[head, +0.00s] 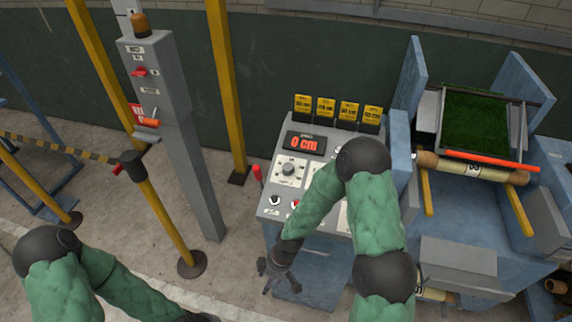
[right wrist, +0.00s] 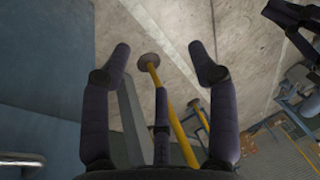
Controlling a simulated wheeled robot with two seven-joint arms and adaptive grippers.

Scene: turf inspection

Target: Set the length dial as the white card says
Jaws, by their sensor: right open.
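The length dial (head: 289,169) is a dark knob on a white plate on the grey sloped console (head: 268,205). The display (head: 304,142) above it reads 0 cm in red. My right gripper (head: 272,270) hangs in front of the console, below and left of the dial and apart from it. In the right wrist view its fingers (right wrist: 163,65) are spread with nothing between them. My right arm covers the console's right part. I cannot make out a white card with readable writing. My left arm enters at lower left, with its gripper outside the picture.
Several yellow tags (head: 326,107) stand along the console's back edge. A red button (head: 257,172) is at its left side. A grey post (head: 178,130) and a yellow stanchion (head: 165,215) stand left. The blue turf machine (head: 455,205) is close on the right.

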